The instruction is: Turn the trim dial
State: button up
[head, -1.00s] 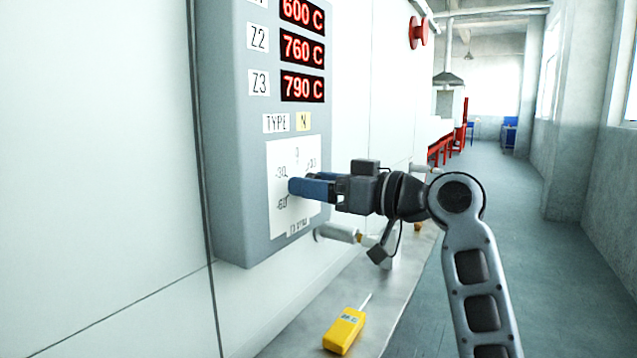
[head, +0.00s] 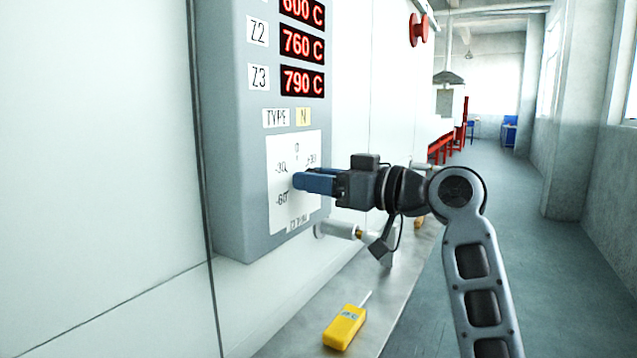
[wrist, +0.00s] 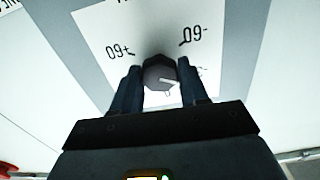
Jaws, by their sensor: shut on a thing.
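The trim dial (wrist: 157,73) is a dark grey, faceted knob in the wrist view, between the two fingertips of my gripper (wrist: 160,80). My gripper is shut on it, one finger on each side. A white line on the dial points right and slightly down in that view, toward a label partly hidden by the right finger. The white scale plate (head: 283,215) shows marks 0, -30 and -60 in the head view. My gripper (head: 298,181) reaches the plate from the right there, and its blue fingers hide the dial.
The grey panel (head: 232,180) carries red displays (head: 302,83) above the scale. A pale handle-like part (head: 335,230) sticks out below my gripper. A yellow handheld device (head: 345,327) lies on the ledge (head: 300,335) below. The aisle (head: 515,220) at the right is open.

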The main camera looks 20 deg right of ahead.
jog(key=shift+a+n+b, duration=0.2)
jog(key=shift+n+b, duration=5.6)
jog(key=shift+b, duration=0.95)
jog(key=shift+s, duration=0.1)
jog(key=o, duration=1.1)
jog(key=shift+c, duration=0.2)
jog(key=v, duration=0.7)
jog(key=shift+s+d, duration=0.25)
jog(key=shift+s, duration=0.05)
jog(key=shift+f, duration=0.1)
